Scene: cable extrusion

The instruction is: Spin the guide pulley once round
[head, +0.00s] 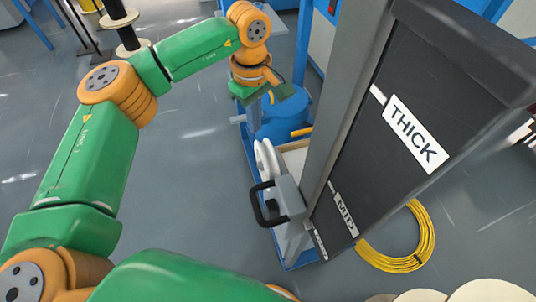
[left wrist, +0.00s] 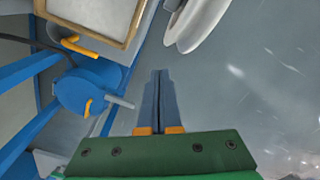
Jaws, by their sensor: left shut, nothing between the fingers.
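The guide pulley (head: 266,162) is a white grooved wheel on the side of the grey machine post, left of centre in the head view. In the left wrist view part of the white pulley (left wrist: 198,22) shows at the top, cut off by the frame edge. My left gripper (left wrist: 160,74) is shut and empty, its two fingers together, pointing toward the top of that view. There is a gap between its fingertips and the pulley. In the head view the fingers are mostly hidden behind the wrist. My right gripper is not in view.
A grey block with a black handle (head: 264,205) sits just below the pulley. The post carries a dark panel (head: 430,110) labelled THICK and MID. A blue machine part (head: 283,115) stands behind. A yellow cable coil (head: 405,245) lies on the floor. Open floor lies left of the pulley.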

